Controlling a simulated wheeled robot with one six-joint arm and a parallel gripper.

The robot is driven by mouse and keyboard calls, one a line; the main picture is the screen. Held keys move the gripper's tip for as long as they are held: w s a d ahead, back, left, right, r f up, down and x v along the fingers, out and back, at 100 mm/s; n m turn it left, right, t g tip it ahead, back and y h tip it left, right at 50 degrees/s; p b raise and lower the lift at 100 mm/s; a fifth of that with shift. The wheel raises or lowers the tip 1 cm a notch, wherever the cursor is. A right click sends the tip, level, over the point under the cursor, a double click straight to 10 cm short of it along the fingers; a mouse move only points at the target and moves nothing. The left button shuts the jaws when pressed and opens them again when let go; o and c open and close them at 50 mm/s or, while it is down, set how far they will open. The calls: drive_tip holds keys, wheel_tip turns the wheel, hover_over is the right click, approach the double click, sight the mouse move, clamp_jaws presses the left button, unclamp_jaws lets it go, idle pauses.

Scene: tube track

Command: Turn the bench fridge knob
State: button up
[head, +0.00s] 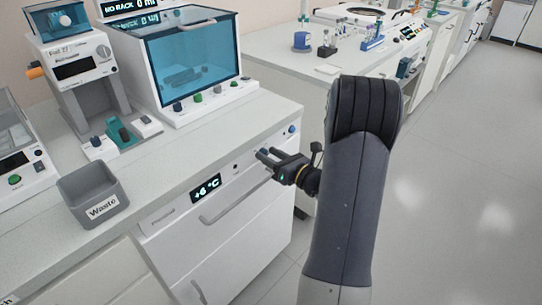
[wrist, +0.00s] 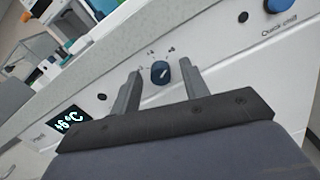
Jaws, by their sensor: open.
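The bench fridge (head: 172,215) is the white front under the counter, with a lit +6 °C display (head: 206,188) that also shows in the wrist view (wrist: 74,122). Its dark blue knob (wrist: 160,73) has a pale pointer mark tilted up to the right, and small dial marks stand above it. My gripper (head: 263,156) is at the fridge front, right of the display. In the wrist view its fingers (wrist: 160,68) are open, one on each side of the knob, with gaps visible. Whether the tips reach past the knob face I cannot tell. In the head view I cannot make out the knob.
A blue Quick chill button (head: 291,129) sits right of the knob; it also shows in the wrist view (wrist: 280,5). A long handle (head: 235,200) runs below the display. The counter above holds a grey Waste bin (head: 88,196) and a blue-windowed machine (head: 190,65). The floor at right is clear.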

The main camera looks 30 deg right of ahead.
clamp_jaws()
idle(0.3)
drive_tip(key=shift+f+b, duration=0.1)
drive_tip(key=shift+b, duration=0.25)
drive_tip(key=n+b, duration=0.2)
drive_tip(key=b, duration=0.1)
drive_tip(key=shift+f+n+b, duration=0.2)
drive_tip(key=shift+n+b, duration=0.1)
drive_tip(key=shift+n, duration=0.1)
drive_tip(key=n+b, duration=0.3)
drive_tip(key=b, duration=0.2)
drive_tip(key=shift+a+n, duration=0.1)
drive_tip(key=shift+n, duration=0.2)
drive_tip(key=n+b, duration=0.3)
drive_tip(key=b, duration=0.1)
drive_tip(key=shift+s, duration=0.1)
drive_tip(key=n+b, duration=0.2)
drive_tip(key=b, duration=0.1)
drive_tip(key=shift+r, duration=0.15)
drive_tip(key=shift+n, duration=0.3)
